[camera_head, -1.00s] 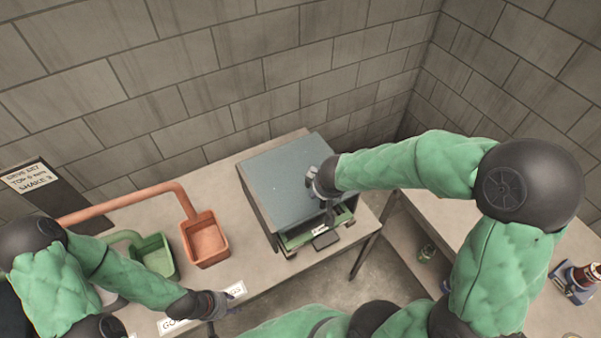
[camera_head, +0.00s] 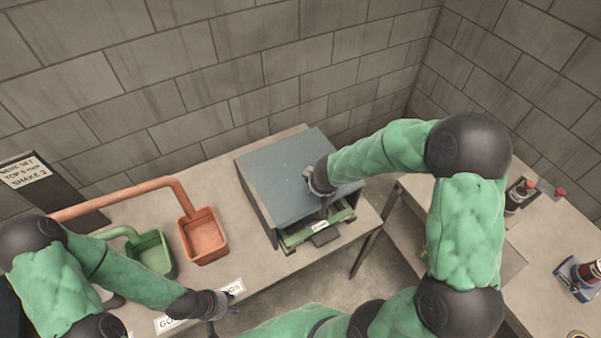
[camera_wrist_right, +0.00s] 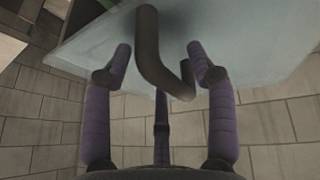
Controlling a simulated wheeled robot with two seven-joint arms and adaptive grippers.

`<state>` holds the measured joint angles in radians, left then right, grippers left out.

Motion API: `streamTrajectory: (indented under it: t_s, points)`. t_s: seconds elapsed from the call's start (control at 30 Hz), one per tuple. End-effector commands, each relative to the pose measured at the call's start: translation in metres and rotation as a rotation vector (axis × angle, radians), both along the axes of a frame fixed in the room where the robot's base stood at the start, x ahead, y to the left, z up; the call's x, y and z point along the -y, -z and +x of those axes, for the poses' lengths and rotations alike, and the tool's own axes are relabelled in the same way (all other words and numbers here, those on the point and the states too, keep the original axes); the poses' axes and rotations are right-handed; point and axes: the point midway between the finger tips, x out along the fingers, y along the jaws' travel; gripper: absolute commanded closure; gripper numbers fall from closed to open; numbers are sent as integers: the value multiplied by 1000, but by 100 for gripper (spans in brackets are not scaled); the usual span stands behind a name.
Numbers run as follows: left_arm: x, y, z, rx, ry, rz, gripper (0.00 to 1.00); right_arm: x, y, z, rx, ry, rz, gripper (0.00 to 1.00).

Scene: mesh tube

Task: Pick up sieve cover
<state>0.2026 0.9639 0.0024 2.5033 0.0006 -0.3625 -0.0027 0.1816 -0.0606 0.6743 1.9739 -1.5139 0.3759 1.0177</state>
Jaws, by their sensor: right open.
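The sieve cover appears to be the blue-grey box-like lid (camera_head: 280,170) on the table against the wall. In the right wrist view its pale surface (camera_wrist_right: 240,75) fills the top, with a dark bent handle (camera_wrist_right: 150,50) on it. My right gripper (camera_wrist_right: 160,62) is open, its fingers on either side of the handle, which looks free of them. In the head view the right gripper (camera_head: 322,200) is at the lid's front right, partly hidden by its wrist. My left gripper (camera_head: 222,303) hangs at the table's front edge, away from the cover; its fingers are unclear.
A green tray front (camera_head: 300,234) shows under the lid. A sign board (camera_head: 32,180) leans at the far left. A second table (camera_head: 545,240) stands at right.

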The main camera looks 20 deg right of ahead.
Motion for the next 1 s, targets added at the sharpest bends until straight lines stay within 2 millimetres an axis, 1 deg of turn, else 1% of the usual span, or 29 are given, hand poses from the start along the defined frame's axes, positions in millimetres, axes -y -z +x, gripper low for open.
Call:
streamTrajectory:
  t_s: [0.13,0.33,0.37,0.77,0.87,1.0]
  points:
    - [0,0,0,0,0,0,60,0,-1,0,0,0,0,42]
    - [0,0,0,0,0,0,60,0,-1,0,0,0,0,99]
    - [0,0,0,0,0,0,60,0,-1,0,0,0,0,100]
    - [0,-2,0,0,0,0,60,1,-6,2,6,1,0,100]
    - [0,-5,0,0,0,0,60,1,-14,2,8,2,-1,100]
    - [0,-11,0,0,0,0,60,1,-33,3,10,2,-2,100]
